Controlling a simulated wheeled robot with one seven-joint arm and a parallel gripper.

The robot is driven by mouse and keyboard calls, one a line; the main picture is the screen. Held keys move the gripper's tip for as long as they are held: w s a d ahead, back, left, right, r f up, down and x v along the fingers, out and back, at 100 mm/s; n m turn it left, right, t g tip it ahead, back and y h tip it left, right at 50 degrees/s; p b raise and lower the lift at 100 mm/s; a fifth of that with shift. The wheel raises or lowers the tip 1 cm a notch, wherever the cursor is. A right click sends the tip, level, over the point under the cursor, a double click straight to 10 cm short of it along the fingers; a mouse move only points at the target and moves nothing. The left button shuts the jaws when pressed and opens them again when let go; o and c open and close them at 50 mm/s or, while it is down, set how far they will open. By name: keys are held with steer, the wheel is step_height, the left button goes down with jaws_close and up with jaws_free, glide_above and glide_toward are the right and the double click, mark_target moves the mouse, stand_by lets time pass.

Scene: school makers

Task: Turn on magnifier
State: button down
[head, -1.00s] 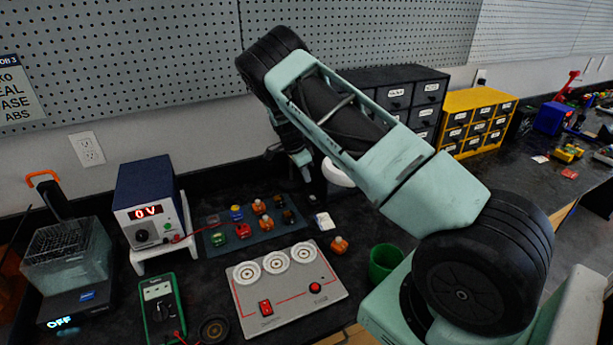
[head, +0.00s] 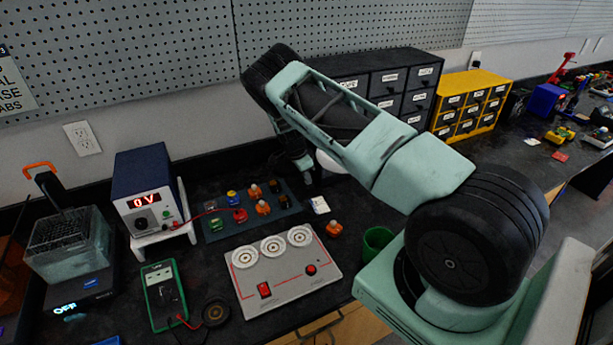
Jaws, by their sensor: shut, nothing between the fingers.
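A white rounded piece (head: 330,162), which looks like part of the magnifier, shows at the back of the bench behind my arm. My arm hides most of it, and I see no switch or light on it. My gripper (head: 307,178) is small and dark at the end of my forearm, just left of the white piece, low over the back of the bench. It is shut and holds nothing. I cannot tell whether it touches the magnifier.
A power supply (head: 150,200) reading 0 V, a blue mat (head: 240,227) with coloured parts, a grey switch panel (head: 290,285), a green multimeter (head: 163,295) and a green cup (head: 376,241) crowd the bench. Drawer cabinets (head: 470,105) stand at the back right.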

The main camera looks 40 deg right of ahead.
steer(key=shift+s+f+b, duration=0.1)
steer(key=shift+f+b, duration=0.4)
steer(key=shift+b, duration=0.05)
steer(key=shift+s+r, duration=0.15)
steer(key=shift+w+d+b, duration=0.2)
steer(key=shift+w+b, duration=0.65)
steer(key=shift+b, duration=0.05)
steer(key=shift+r, duration=0.1)
